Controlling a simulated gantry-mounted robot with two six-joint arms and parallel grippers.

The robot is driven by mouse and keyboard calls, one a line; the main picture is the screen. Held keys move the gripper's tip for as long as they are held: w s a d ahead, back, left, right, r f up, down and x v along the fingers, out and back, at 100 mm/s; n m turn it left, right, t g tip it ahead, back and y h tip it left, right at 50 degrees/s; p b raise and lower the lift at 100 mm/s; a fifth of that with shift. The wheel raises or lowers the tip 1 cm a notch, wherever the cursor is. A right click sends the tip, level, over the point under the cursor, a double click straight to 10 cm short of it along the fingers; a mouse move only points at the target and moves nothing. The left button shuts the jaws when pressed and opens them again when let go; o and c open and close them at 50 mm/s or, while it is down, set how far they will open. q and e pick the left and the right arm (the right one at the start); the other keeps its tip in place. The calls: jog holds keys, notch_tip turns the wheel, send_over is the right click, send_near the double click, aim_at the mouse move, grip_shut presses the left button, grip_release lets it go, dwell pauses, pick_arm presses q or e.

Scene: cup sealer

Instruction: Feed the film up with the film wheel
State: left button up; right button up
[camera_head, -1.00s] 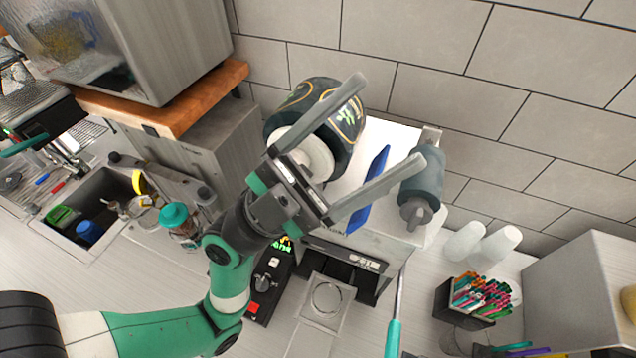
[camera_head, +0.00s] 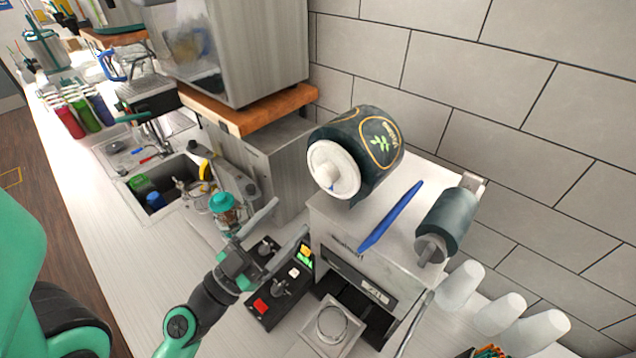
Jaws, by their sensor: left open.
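The cup sealer (camera_head: 335,235) stands against the tiled wall. A dark green film roll (camera_head: 375,145) with a pale round hub (camera_head: 333,170) sits on its upper left. A second dark roller (camera_head: 447,220) with a grey knob (camera_head: 431,249) is on its right side; I cannot tell which is the film wheel. A blue strip (camera_head: 392,215) lies between them. My left gripper (camera_head: 292,214) is open and empty, left of the sealer, appearing over the counter and control box. It looks apart from both rolls. My right gripper is not in view.
A black control box (camera_head: 268,318) with buttons sits by the sealer's front, beside a square cup holder (camera_head: 331,325). A teal-lidded jar (camera_head: 222,212) stands left of my gripper. White cups (camera_head: 500,314) stand at right. The front-left counter (camera_head: 130,265) is clear.

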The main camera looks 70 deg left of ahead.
aim_at(322, 180)
pick_arm(q)
jog(key=x, duration=0.3)
jog(key=p+x, duration=0.1)
jog(key=x, duration=0.5)
jog(key=shift+s+d+r, duration=0.1)
jog(key=shift+d+r, duration=0.05)
jog(key=shift+r, duration=0.15)
jog(key=shift+w+p, duration=0.4)
jog(key=shift+w, duration=0.05)
grip_shut()
